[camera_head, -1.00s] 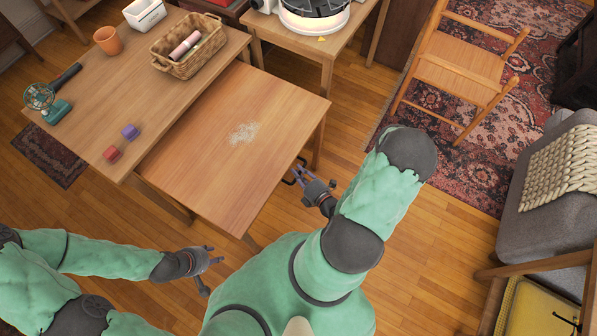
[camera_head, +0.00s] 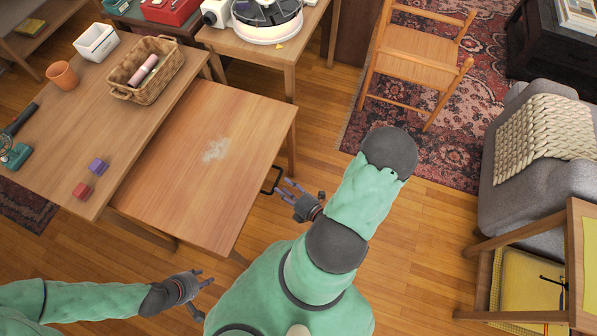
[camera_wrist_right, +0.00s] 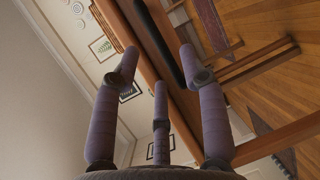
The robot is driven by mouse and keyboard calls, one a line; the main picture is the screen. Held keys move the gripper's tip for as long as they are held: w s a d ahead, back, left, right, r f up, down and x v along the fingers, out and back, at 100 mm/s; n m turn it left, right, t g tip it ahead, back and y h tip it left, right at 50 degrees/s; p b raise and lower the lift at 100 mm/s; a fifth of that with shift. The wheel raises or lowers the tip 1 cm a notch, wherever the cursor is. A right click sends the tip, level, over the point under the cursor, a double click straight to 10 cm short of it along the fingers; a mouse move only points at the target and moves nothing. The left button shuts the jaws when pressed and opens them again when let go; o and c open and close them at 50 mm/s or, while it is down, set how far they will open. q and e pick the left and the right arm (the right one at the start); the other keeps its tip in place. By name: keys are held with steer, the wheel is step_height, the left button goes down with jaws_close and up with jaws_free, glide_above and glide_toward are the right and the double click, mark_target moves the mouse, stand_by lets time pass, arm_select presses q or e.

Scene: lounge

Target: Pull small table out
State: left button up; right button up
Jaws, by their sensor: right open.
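The small table (camera_head: 200,190), with a light wood top and a pale smudge, stands partly out from under the right side of the larger table. A black handle (camera_head: 272,180) sits on its right edge. My right gripper (camera_head: 284,186) is open just right of the handle. In the right wrist view, the black handle bar (camera_wrist_right: 160,42) passes beyond and between the spread purple fingers, in front of the wooden table edge (camera_wrist_right: 142,58). I cannot tell whether they touch. My left gripper (camera_head: 203,291) is open and empty, below the small table's near corner.
A side table (camera_head: 275,52) stands behind. A wooden chair (camera_head: 415,55) and grey armchair (camera_head: 545,185) stand right. Floor between is clear.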

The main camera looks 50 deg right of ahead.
steer(key=s+r, duration=0.1)
steer(key=s, duration=0.5)
steer(key=shift+s+a, duration=0.2)
steer(key=shift+s, duration=0.15)
steer(key=shift+r, duration=0.1)
steer(key=shift+s, duration=0.1)
